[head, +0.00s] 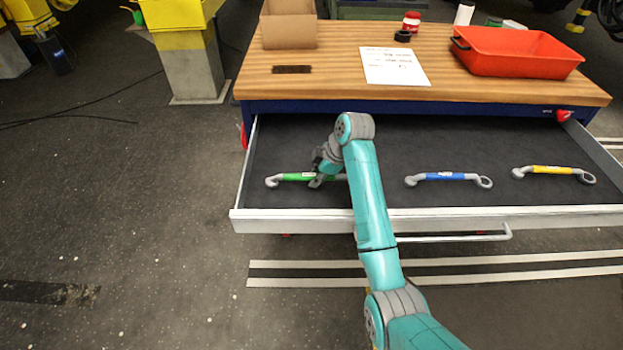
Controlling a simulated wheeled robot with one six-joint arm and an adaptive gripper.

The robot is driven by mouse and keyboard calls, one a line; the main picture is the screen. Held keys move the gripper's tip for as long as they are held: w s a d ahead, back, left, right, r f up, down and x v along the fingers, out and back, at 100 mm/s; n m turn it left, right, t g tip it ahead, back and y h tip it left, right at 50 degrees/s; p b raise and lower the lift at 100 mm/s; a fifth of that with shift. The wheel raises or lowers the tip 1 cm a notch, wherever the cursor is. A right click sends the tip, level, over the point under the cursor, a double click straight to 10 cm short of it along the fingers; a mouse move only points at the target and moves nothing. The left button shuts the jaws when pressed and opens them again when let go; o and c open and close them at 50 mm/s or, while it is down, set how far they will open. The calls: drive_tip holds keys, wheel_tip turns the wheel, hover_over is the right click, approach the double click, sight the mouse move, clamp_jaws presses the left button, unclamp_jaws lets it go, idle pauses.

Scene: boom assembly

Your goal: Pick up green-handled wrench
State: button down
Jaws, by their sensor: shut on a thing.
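The green-handled wrench (295,177) lies in the open drawer (270,140) at its left side. Its grey left end and part of the green handle show. My arm and gripper hide its right part. My gripper (317,181) is down at the handle and shut on it. I cannot tell whether the wrench is lifted off the drawer floor.
A blue-handled wrench (448,177) and a yellow-handled wrench (553,170) lie to the right in the drawer. The drawer's white front edge (290,222) is below. On the workbench (340,85) stand a red tray (515,68), a cardboard box (289,28) and a paper sheet (394,66).

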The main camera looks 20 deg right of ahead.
drive_tip(key=shift+r, duration=0.1)
wheel_tip(320, 180, up, 10)
drive_tip(key=shift+f, duration=0.1)
idle(0.5)
drive_tip(key=c, duration=1.7)
unclamp_jaws()
clamp_jaws()
